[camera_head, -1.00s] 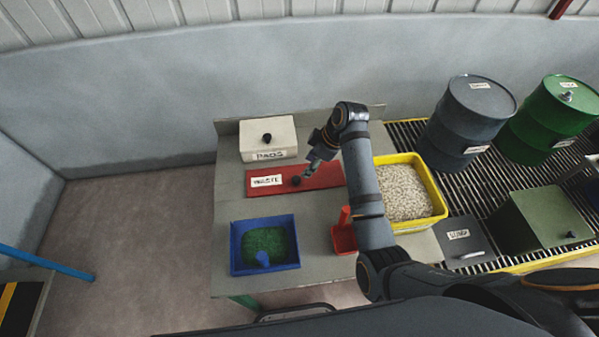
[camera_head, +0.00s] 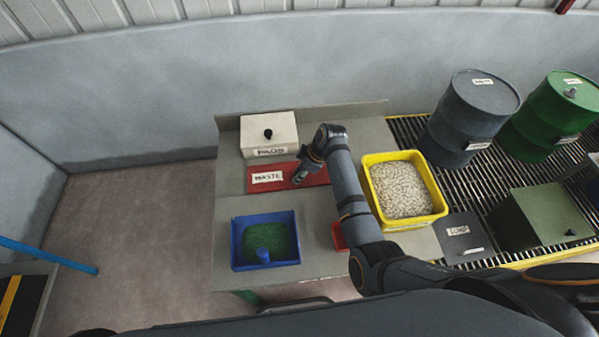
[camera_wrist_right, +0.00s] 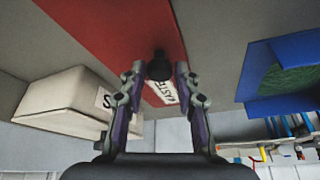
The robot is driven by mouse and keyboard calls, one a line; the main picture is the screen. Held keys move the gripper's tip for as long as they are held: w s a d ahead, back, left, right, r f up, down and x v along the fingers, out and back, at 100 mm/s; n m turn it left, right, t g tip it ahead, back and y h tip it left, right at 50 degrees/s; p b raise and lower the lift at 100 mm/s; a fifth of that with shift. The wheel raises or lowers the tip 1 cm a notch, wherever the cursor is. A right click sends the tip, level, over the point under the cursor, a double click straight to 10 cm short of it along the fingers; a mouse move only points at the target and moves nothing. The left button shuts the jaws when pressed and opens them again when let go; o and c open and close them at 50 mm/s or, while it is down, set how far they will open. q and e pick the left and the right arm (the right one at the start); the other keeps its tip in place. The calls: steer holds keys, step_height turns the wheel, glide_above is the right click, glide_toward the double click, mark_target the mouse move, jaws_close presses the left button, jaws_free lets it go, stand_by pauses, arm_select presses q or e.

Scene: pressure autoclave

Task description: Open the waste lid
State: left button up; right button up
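The waste lid is a flat red panel (camera_head: 259,185) with a white WASTE label, set in the grey bench; it lies flat. The right wrist view also shows the red lid (camera_wrist_right: 112,32) and its black knob (camera_wrist_right: 159,66). My right gripper (camera_head: 297,180) is over the lid, just right of the label, and hides the knob in the head view. In the right wrist view, the right gripper (camera_wrist_right: 158,73) has its two fingers apart, with the knob appearing between the tips; contact is not visible. My left gripper is not in view.
A cream PADS box (camera_head: 270,133) stands behind the lid. A blue tray (camera_head: 238,250) of green granules sits in front. A yellow tub (camera_head: 438,190) of pale granules is to the right. A red scoop (camera_head: 339,236) is partly hidden by my right arm.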

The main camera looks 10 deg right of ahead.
steer(key=c, duration=0.4)
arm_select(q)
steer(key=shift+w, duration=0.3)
arm_select(e)
jaws_close()
